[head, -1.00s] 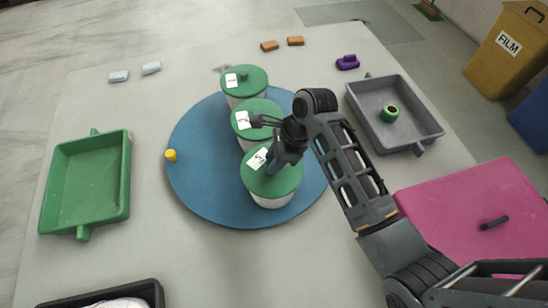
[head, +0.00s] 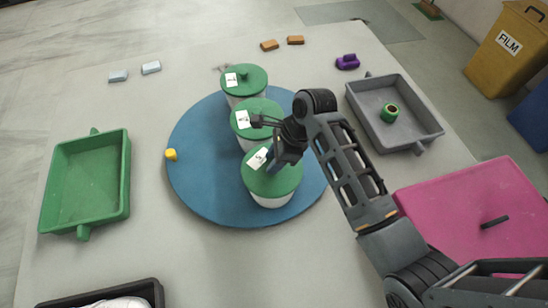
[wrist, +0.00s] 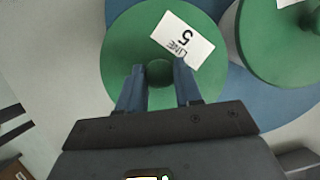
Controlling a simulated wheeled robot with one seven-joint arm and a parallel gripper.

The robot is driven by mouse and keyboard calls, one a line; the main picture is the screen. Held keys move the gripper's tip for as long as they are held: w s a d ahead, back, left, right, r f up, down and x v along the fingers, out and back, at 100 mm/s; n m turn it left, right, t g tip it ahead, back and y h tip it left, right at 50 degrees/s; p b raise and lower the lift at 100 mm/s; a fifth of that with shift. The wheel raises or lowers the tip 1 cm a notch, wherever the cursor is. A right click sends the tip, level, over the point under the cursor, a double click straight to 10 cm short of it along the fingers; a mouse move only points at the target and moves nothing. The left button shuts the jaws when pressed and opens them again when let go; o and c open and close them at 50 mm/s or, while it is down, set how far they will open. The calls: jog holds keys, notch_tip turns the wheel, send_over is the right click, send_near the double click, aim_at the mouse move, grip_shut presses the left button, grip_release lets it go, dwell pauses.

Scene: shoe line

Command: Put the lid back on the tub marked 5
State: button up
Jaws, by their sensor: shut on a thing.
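The green lid (wrist: 125,40) with a white label reading "LINE 5" (wrist: 183,40) fills the middle of the wrist view. In the head view this lid (head: 283,183) sits on the nearest white tub (head: 271,202) on the blue round mat. My gripper (wrist: 160,80) is shut on the lid's round knob (wrist: 160,72), one finger on each side. In the head view my gripper (head: 272,166) is over this lid and hides part of it. Whether the lid is fully seated cannot be told.
Two more tubs with green lids (head: 256,75) (head: 266,108) stand behind on the blue mat (head: 200,190). A yellow piece (head: 171,154) lies at its left edge. A green tray (head: 125,190) is left, a grey tray (head: 435,128) right.

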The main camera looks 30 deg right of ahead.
dwell(0.3)
jog(key=o, duration=1.6)
jog(key=shift+r, duration=3.5)
jog(key=shift+c, duration=0.3)
grip_shut()
